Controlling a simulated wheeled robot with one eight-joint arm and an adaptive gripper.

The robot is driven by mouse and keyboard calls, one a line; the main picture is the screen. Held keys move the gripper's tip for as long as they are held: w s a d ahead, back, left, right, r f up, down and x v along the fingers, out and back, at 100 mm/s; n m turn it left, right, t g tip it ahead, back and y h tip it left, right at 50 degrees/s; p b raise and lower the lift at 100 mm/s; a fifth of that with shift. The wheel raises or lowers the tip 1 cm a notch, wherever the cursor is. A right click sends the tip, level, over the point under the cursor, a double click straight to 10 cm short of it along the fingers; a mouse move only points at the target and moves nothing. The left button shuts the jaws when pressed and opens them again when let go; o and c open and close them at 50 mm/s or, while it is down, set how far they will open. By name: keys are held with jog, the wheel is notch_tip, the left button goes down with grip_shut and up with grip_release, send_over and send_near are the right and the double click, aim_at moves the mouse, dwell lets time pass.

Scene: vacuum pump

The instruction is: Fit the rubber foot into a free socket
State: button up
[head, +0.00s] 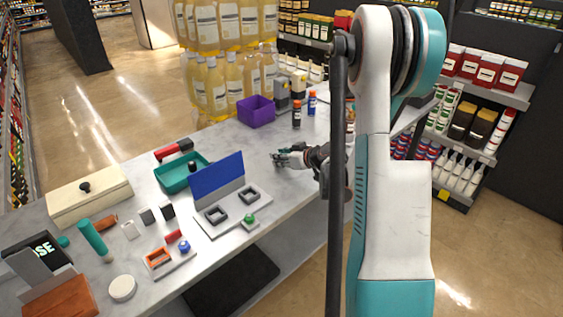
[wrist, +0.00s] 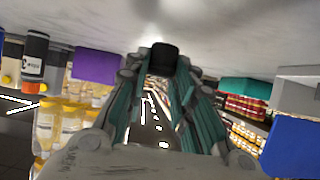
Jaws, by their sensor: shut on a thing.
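My gripper (head: 275,158) is over the right part of the table in the head view, away from the trays and plates. In the wrist view its fingers (wrist: 162,75) are shut on a small black piece, the rubber foot (wrist: 164,56). The foot is too small to make out in the head view. A pale plate (head: 232,212) carries two black square frames, which look like sockets: one at the front left (head: 215,216), one at the back right (head: 249,194). Both look empty. An upright blue panel (head: 217,179) stands behind them.
A teal tray (head: 171,177) holding a dark piece stands left of the blue panel. A purple bin (head: 256,111) and small bottles (head: 297,114) stand behind my gripper. A smaller plate with an orange frame (head: 158,257) lies at front left. The tabletop between gripper and panel is clear.

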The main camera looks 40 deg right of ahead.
jog(key=shift+f, duration=0.25)
jog(key=shift+f, duration=0.2)
jog(key=o, duration=1)
jog(key=shift+r, duration=0.2)
